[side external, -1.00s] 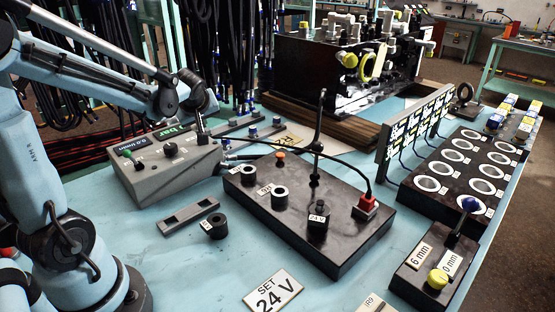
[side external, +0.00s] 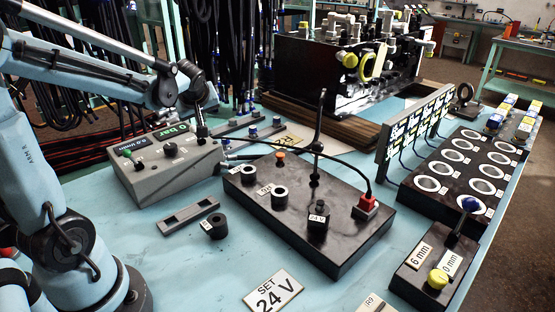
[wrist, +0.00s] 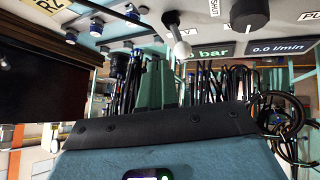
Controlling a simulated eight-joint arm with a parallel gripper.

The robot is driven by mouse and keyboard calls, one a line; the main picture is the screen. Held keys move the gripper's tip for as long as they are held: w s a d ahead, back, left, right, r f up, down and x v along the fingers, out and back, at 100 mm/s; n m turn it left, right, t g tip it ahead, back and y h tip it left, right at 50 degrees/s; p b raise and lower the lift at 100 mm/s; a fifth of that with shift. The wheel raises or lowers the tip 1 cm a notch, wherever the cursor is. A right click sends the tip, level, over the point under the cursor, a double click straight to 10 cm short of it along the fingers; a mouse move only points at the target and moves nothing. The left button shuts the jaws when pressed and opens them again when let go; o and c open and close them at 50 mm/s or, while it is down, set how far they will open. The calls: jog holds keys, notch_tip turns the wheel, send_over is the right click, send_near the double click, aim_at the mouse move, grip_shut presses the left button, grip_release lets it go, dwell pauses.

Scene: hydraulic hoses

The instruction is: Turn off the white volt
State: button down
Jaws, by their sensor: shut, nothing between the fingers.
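My gripper (side external: 200,106) is at the end of my arm, above the back right part of the grey control box (side external: 165,172). It looks shut and empty, but its tips are small and dark here. Close by, a dark upright lever (side external: 202,133) stands on the box. The wrist view shows a lever with a pale ball tip (wrist: 182,50) beside displays reading "bar" and 0.0 l/min (wrist: 275,47). A white SET 24 V sign (side external: 272,290) lies on the table in front.
A red plug (side external: 366,207) with a black cable sits on the black box. A round black knob (wrist: 250,14) is near the lever. Black hoses hang behind.

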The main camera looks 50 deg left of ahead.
jog(key=s+d+r, duration=0.1)
jog(key=d+r, duration=0.7)
jog(key=r, duration=0.1)
jog(key=shift+s, duration=0.2)
dwell(0.3)
jog(key=s+d+f+m+t+h, duration=0.1)
jog(key=s+d+f+m+h, duration=0.2)
jog(key=d+f+m, duration=0.2)
jog(key=s+d+f+m+t+h, duration=0.1)
jog(key=s+d+f+m+h, duration=0.2)
jog(key=d+m, duration=0.7)
notch_tip(320, 180, down, 2)
jog(key=shift+d+f+t+h, duration=0.25)
jog(key=shift+d+t+h, duration=0.15)
jog(key=shift+d+h, duration=0.3)
